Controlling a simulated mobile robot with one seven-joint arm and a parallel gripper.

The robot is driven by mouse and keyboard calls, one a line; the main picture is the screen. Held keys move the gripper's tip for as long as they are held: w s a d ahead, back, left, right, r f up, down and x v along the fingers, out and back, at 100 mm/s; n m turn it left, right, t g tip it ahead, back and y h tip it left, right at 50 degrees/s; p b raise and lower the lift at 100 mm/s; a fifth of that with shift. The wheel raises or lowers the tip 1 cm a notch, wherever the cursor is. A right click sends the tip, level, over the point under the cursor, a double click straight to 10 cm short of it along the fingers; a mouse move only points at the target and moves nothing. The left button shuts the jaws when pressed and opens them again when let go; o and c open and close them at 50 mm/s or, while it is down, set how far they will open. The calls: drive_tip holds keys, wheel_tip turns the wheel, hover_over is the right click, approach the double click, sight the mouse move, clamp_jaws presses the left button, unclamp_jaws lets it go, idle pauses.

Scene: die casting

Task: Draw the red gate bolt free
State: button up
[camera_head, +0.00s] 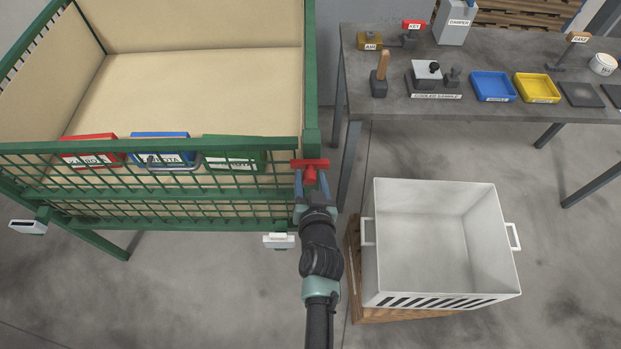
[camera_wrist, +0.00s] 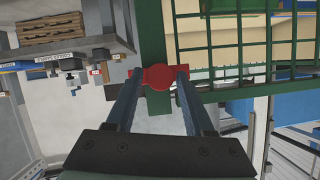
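The red gate bolt (camera_head: 310,170) sits at the right corner post of the green mesh crate (camera_head: 312,60), with a crossbar and a short stem or knob facing me. In the wrist view the bolt (camera_wrist: 159,78) shows as a round red knob in front of a red bar, against the green post (camera_wrist: 150,30). My gripper (camera_head: 311,182) is right at the bolt. Its two fingers (camera_wrist: 160,80) stand one on each side of the knob, with a small gap seeming to show on both sides. Whether either finger touches the knob is hard to tell.
Red, blue and green labelled bins (camera_head: 160,135) sit behind the crate's front mesh. A white slotted bin (camera_head: 440,285) stands on a wooden pallet (camera_head: 356,270) to the right. A grey workbench (camera_head: 480,108) with tools and trays is behind it. Open floor lies in front.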

clamp_jaws()
idle(1.1)
